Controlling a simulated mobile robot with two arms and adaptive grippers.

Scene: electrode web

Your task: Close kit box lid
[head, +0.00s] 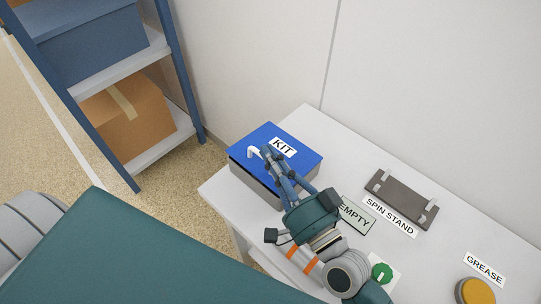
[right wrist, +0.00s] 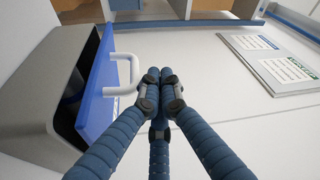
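The kit box (head: 256,183) is a grey box on the white table, with a blue lid (head: 298,163) labelled KIT. The lid has a white handle (head: 252,152). In the right wrist view, the lid (right wrist: 101,85) stands ajar, with a dark gap between it and the grey box (right wrist: 50,75). My right gripper (head: 268,151) is over the lid beside the handle. In the right wrist view, the fingertips of this gripper (right wrist: 161,90) are together and empty, just right of the white handle (right wrist: 134,72) and apart from it. My left gripper is not in view.
A dark spin stand plate (head: 402,198) and an EMPTY card (head: 357,213) lie to the right. A yellow-topped grease tin (head: 478,291) and a green round item (head: 382,272) are nearer the front. A blue shelf rack (head: 178,75) with boxes stands left; a wall is behind the table.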

